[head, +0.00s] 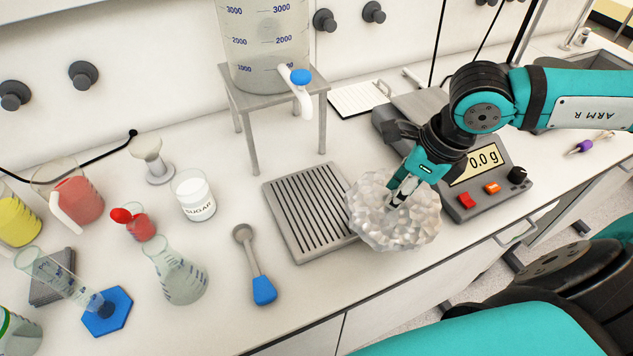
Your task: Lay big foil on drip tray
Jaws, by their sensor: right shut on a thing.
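The big foil (385,228) is a crumpled, silvery ball. My right gripper (395,203) is shut on it from above. The foil overlaps the right edge of the drip tray (292,240) in the head view. I cannot tell whether it touches the tray or the bench. The drip tray is a grey, flat tray with dark slots, lying on the bench below the stand's front. Its right front part is hidden behind the foil. My left gripper is not in view.
A clear graduated tank (265,45) with a blue-handled tap stands on a metal stand (270,97) behind the tray. A scale (475,175) is at the right.

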